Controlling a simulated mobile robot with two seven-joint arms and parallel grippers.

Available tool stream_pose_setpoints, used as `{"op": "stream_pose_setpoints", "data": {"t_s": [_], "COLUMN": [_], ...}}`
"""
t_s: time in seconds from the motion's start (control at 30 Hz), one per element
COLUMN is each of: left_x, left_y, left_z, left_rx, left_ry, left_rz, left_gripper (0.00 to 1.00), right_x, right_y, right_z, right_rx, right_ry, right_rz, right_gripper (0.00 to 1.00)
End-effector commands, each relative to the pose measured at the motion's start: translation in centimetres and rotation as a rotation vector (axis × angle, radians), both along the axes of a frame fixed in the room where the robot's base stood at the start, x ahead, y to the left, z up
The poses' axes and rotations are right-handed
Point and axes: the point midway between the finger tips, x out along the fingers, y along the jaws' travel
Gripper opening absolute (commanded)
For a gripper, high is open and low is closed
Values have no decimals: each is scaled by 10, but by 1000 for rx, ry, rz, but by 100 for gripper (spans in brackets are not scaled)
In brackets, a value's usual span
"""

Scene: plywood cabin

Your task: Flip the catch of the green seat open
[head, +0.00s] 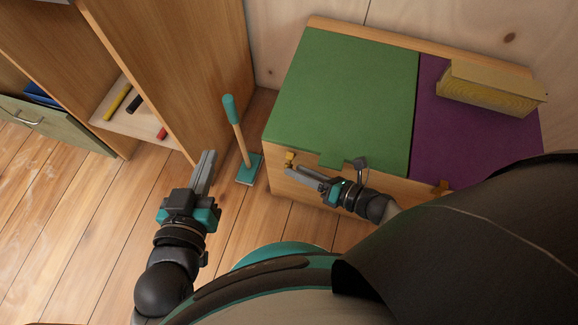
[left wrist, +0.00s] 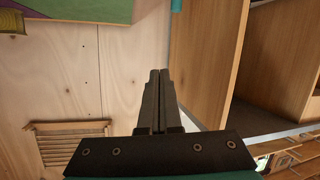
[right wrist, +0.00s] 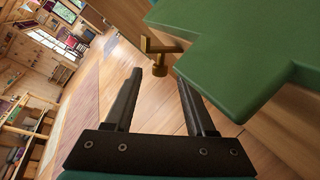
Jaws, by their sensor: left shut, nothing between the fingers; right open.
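The green seat (head: 345,95) is a flat lid on a wooden bench, lying closed, with a tab (head: 331,160) on its front edge. Its small brass catch (head: 290,158) sits at the front edge near the left corner. In the right wrist view the catch (right wrist: 160,66) is a short post with a crossbar, beside the green lid (right wrist: 235,45). My right gripper (head: 299,175) is open and empty just in front of the catch, which appears between and beyond the fingertips (right wrist: 159,75). My left gripper (head: 208,155) is shut and empty, well left of the bench.
A purple seat (head: 470,125) adjoins the green one, with a yellowish block (head: 492,90) on it and a brass catch (head: 442,186) at its front. A teal-headed broom-like tool (head: 240,140) stands between bench and wooden shelf (head: 185,70). Floor in front is clear.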

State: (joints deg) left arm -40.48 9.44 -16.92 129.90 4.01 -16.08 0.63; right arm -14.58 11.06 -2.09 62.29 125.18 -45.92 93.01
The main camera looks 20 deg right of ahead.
Motion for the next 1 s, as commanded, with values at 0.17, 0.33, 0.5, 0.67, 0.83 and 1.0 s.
{"op": "stream_pose_setpoints", "data": {"t_s": [0.17, 0.33, 0.5, 0.67, 0.83, 1.0], "left_x": [-3, -7, -10, -11, -11, -11], "left_y": [-7, -11, -13, -13, -13, -13], "left_z": [4, 11, 15, 17, 17, 17], "left_rx": [-57, -102, -129, -138, -139, -139], "left_ry": [-83, -151, -193, -208, -210, -209], "left_rz": [1, 5, 9, 10, 11, 11], "left_gripper": [0, 0, 0, 0, 0, 0], "right_x": [12, 21, 26, 28, 28, 28], "right_y": [10, 18, 22, 23, 23, 23], "right_z": [-6, -9, -10, -10, -10, -10], "right_rx": [1, 1, 1, 1, 0, 0], "right_ry": [0, 0, 0, 0, 0, 0], "right_rz": [1, 0, 0, 1, 0, 0], "right_gripper": [55, 55, 55, 55, 55, 43]}}
